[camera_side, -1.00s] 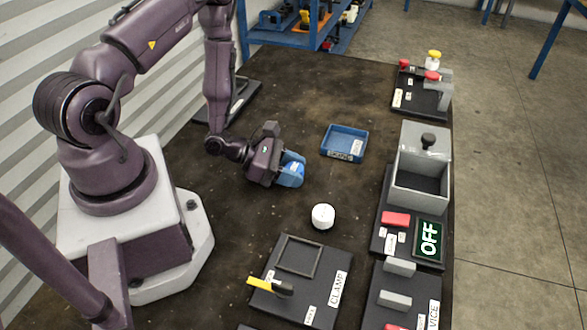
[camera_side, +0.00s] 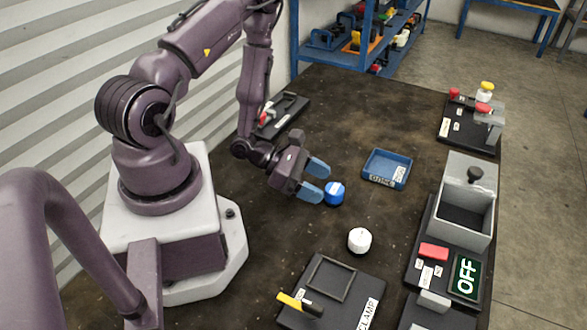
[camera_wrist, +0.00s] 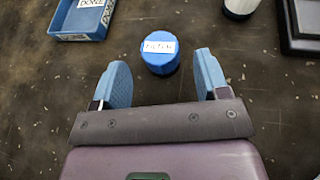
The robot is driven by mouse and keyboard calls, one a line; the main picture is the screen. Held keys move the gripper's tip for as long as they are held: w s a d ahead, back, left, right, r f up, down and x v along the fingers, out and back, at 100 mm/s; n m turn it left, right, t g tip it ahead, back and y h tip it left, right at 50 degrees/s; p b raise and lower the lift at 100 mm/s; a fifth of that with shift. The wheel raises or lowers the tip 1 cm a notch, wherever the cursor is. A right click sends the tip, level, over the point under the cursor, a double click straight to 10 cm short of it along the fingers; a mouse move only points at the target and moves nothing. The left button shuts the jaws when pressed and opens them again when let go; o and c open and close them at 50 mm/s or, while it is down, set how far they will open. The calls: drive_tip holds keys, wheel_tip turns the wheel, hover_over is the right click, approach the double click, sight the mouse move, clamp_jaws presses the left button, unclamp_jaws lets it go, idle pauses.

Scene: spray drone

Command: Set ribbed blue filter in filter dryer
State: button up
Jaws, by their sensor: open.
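The blue filter (camera_side: 335,193) stands upright on the dark table, with a white label reading FILTER on its top in the wrist view (camera_wrist: 160,52). My gripper (camera_side: 319,180) is open and empty to the left of the filter. In the wrist view, my two blue fingers (camera_wrist: 161,72) are spread wide, and the filter sits just ahead of the gap between their tips. A grey open-topped box (camera_side: 465,216) on a black base, with a red button (camera_side: 433,251) and an OFF display (camera_side: 466,277), looks like the filter dryer. Its label is too small to read.
A blue tray (camera_side: 387,168) lies behind the filter. A white round thing (camera_side: 360,240) stands in front of it. The clamp board (camera_side: 335,290) is at the front, and a fixture with red and yellow knobs (camera_side: 470,125) is at the back right.

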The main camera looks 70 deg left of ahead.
drive_tip(key=v, duration=0.7)
drive_tip(key=shift+s+r, duration=0.1)
drive_tip(key=shift+r, duration=0.3)
drive_tip(key=d+r+m+g+h, duration=0.2)
drive_tip(key=d+r+m+g, duration=0.25)
drive_tip(key=r+m, duration=0.3)
drive_tip(key=d+r+m+g+h, duration=0.2)
drive_tip(key=d+r+m+g, duration=0.25)
drive_tip(key=r+m, duration=0.35)
drive_tip(key=s+r+m+t+y, duration=0.2)
drive_tip(key=s+r+m+y, duration=0.1)
drive_tip(key=r+m+y, duration=0.7)
wheel_tip(320, 180, up, 3)
drive_tip(key=m, duration=0.3)
drive_tip(key=shift+d+m+t+y, duration=0.2)
drive_tip(key=shift+m+t+y, duration=0.1)
drive_tip(key=shift+m+y, duration=0.1)
drive_tip(key=shift+o, duration=0.5)
drive_tip(key=shift+a+r+t, duration=0.1)
drive_tip(key=shift+r+t, duration=0.2)
